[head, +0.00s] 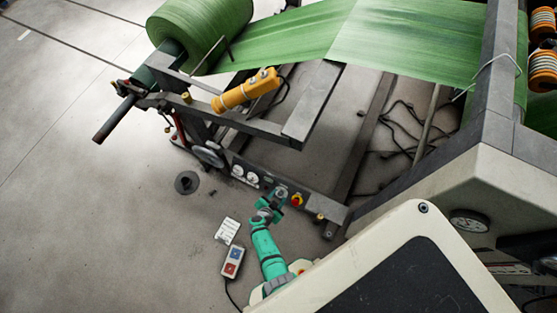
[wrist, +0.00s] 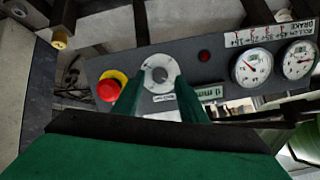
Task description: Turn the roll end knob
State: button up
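The roll end knob (wrist: 159,74) seems to be the round light-grey dial on the dark control panel (wrist: 190,62) in the wrist view; the small label below it is too blurred to read surely. My gripper (wrist: 158,88) is open, its two green fingers apart and pointing at the panel. The fingertips lie to the left and right of the knob's lower part in the picture; I cannot tell whether they touch it. In the head view my gripper (head: 277,194) is at the panel and hides the knob.
A red emergency button on a yellow base (wrist: 110,87) sits close left of the knob. A red lamp (wrist: 204,55) and two dial gauges (wrist: 254,67) are to the right. In the head view a green roll (head: 205,30) hangs above, and a control pendant (head: 232,262) lies on the floor.

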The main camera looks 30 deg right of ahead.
jog(key=shift+w+d+f, duration=0.2)
jog(key=shift+d+f, duration=0.1)
jog(key=shift+f, duration=0.15)
grip_shut()
